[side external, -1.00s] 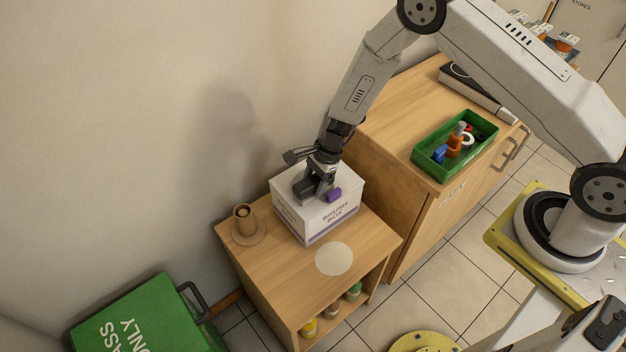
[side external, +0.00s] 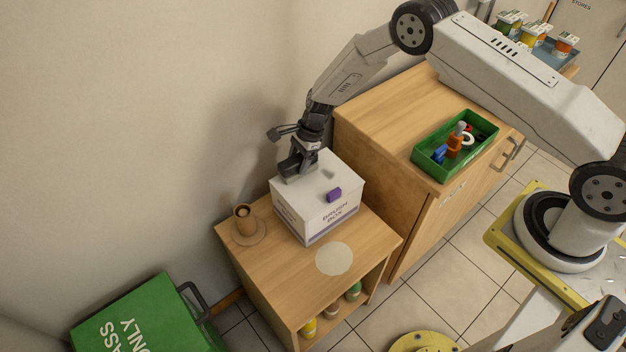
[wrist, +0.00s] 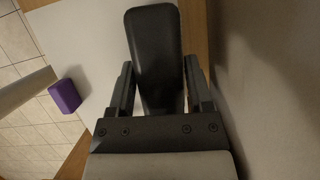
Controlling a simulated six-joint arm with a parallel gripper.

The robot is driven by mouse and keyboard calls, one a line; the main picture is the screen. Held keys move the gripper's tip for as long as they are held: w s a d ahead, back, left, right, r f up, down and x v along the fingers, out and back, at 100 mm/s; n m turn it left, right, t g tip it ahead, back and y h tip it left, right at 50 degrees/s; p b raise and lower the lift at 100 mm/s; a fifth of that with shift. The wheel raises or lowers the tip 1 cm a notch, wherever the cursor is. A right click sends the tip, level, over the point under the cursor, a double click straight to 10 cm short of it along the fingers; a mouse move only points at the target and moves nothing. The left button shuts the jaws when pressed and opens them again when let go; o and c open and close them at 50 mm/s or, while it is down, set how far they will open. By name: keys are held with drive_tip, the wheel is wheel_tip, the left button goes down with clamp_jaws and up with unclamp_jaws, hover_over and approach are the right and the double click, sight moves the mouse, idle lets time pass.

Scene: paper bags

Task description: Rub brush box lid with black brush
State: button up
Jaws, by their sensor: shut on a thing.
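The brush box (side external: 330,222) is a white carton with purple lettering on a low wooden cabinet. Its white lid (side external: 345,172) faces up. My gripper (side external: 297,168) is over the lid's far left part, by the wall. In the wrist view, it is shut on the black brush (wrist: 154,55), a dark rounded block between the fingers. The brush's underside is hidden, so I cannot tell whether it touches the lid. A purple block (side external: 334,195) lies near the lid's front edge; it also shows in the wrist view (wrist: 65,95). A small grey mark (side external: 329,175) shows mid-lid.
A brown cup-like holder (side external: 244,220) stands left of the box. A pale round disc (side external: 334,259) lies on the cabinet in front. A green tray (side external: 455,145) with small items sits on the taller cabinet at right. The wall is close behind my gripper.

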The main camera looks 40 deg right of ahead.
drive_tip(key=shift+d, duration=0.9)
drive_tip(key=shift+s+a, duration=0.1)
drive_tip(key=shift+s, duration=4.05)
drive_tip(key=shift+w+d, duration=0.1)
drive_tip(key=shift+d, duration=0.8)
drive_tip(key=shift+w+d, duration=0.1)
drive_tip(key=shift+w, duration=4)
drive_tip(key=shift+s+d, duration=0.1)
drive_tip(key=shift+d, duration=0.75)
drive_tip(key=shift+s+a, duration=0.1)
drive_tip(key=shift+s, duration=4.05)
wheel_tip(320, 180, up, 8)
drive_tip(key=shift+w+r, duration=0.1)
drive_tip(key=shift+r, duration=0.05)
